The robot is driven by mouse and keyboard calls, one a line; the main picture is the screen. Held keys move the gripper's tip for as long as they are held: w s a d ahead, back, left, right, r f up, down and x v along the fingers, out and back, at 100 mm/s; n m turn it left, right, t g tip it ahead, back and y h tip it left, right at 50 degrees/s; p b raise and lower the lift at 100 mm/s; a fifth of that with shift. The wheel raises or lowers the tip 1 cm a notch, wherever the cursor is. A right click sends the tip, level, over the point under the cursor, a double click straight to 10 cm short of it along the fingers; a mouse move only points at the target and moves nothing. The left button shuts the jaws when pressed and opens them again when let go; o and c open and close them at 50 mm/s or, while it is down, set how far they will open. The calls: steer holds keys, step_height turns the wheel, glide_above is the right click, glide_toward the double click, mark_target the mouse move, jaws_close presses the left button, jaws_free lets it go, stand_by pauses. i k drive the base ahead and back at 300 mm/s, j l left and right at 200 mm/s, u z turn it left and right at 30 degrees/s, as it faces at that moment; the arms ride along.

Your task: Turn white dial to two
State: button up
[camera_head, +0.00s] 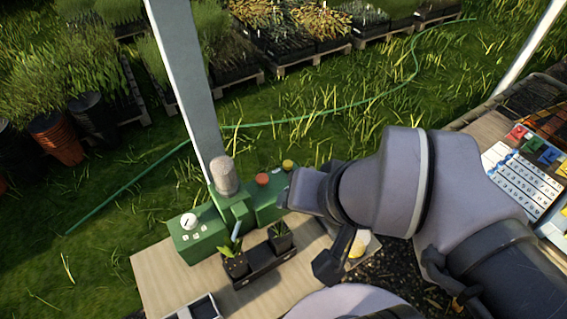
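A green control box (197,234) stands at the back left of the wooden bench. The white dial (188,221) sits on its top, with a dark pointer mark on its face. Small white labels (197,235) lie in front of the dial; their figures are too small to read. My gripper (326,268) hangs over the bench to the right of the dial, well apart from it. Its fingers are partly hidden by the arm, so I cannot tell its opening.
A grey-capped green device (224,178) stands right of the dial, with orange (262,180) and yellow (288,164) knobs beyond. A white post (185,80) rises behind.

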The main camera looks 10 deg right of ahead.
mark_target(189, 221)
steer(key=l+u, duration=0.15)
steer(key=u, duration=1.05)
steer(key=k+j, duration=0.05)
